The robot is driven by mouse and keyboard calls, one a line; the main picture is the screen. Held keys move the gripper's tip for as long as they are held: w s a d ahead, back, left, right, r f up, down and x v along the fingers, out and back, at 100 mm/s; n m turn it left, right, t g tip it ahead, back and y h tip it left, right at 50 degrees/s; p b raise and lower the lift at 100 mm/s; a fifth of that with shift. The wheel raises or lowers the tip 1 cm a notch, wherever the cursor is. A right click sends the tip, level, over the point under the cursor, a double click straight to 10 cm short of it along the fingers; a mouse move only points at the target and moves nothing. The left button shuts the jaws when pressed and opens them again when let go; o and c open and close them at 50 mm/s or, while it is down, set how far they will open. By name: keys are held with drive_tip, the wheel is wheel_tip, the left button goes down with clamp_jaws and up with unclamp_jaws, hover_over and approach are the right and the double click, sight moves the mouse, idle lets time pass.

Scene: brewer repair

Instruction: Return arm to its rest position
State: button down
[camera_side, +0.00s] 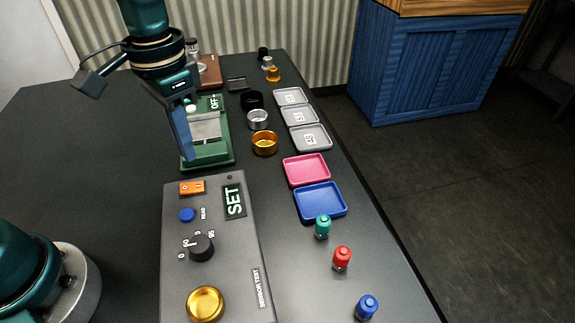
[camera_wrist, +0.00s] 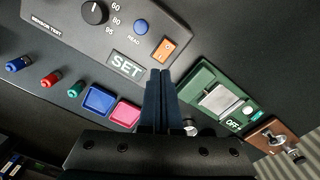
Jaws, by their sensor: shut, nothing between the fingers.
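My gripper (camera_side: 184,140) hangs over the green device with the OFF label (camera_side: 222,160), its blue fingers pointing down. In the wrist view my gripper (camera_wrist: 160,75) shows its two fingers close together, shut and empty. The fingers hide part of the green device in the side view. I cannot tell how high the fingertips are above it. My arm comes down from the top of the side view.
The grey control panel (camera_side: 225,255) with dials lies in front. Pink (camera_side: 306,170) and blue (camera_side: 320,202) trays, grey trays (camera_side: 300,116), rings (camera_side: 264,143) and teal (camera_side: 323,227), red (camera_side: 342,258) and blue (camera_side: 366,307) pegs stand right. The table's left side is clear.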

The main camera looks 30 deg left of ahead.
drive_tip(key=shift+r, duration=0.15)
drive_tip(key=s+a+r+n+t, duration=0.1)
drive_tip(key=s+a+r+t, duration=0.1)
drive_tip(key=s+r+t, duration=0.3)
drive_tip(key=s, duration=0.1)
drive_tip(key=s+a+n, duration=0.1)
drive_tip(key=s, duration=0.1)
drive_tip(key=s+f+n, duration=0.1)
drive_tip(key=s, duration=0.1)
drive_tip(key=shift+s+a+t, duration=0.1)
drive_tip(key=shift+a+t, duration=0.15)
drive_tip(key=shift+t, duration=0.05)
idle(0.8)
drive_tip(key=c, duration=1.5)
unclamp_jaws()
drive_tip(key=shift+c, duration=0.2)
